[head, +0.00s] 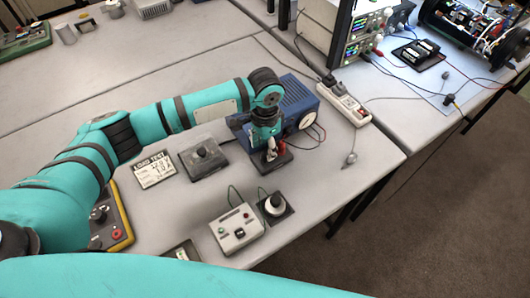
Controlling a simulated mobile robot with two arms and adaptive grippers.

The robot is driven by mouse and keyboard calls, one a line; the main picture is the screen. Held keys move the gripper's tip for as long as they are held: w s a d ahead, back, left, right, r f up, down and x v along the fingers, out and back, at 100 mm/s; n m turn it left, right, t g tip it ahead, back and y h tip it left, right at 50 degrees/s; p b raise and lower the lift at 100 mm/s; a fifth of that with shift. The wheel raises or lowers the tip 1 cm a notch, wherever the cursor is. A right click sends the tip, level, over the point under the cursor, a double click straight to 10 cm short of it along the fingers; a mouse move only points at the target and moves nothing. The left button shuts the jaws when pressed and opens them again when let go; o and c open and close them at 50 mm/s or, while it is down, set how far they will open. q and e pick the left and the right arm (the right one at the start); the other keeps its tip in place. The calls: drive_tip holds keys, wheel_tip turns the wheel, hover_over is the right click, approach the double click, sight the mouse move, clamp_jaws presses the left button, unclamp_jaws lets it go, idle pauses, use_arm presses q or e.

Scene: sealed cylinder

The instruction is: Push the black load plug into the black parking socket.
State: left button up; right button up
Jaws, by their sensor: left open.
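My left gripper (271,150) is open and points down over a small dark base (273,160) in front of the blue power supply. A red piece (283,152) shows beside its fingers. The fingers hide much of this spot, so I cannot tell whether the black load plug is there. I cannot tell for sure which of these is the parking socket. My right gripper is not in view.
The blue power supply (300,104) stands just behind the gripper, with leads at its right. A load test card (154,169), a grey control box (237,230) with green wires and a yellow meter (112,222) lie nearby. A power strip (343,101) lies near the right edge.

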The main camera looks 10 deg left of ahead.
use_arm(q)
wheel_tip(320, 180, up, 8)
drive_tip(key=shift+f, duration=0.15)
idle(0.6)
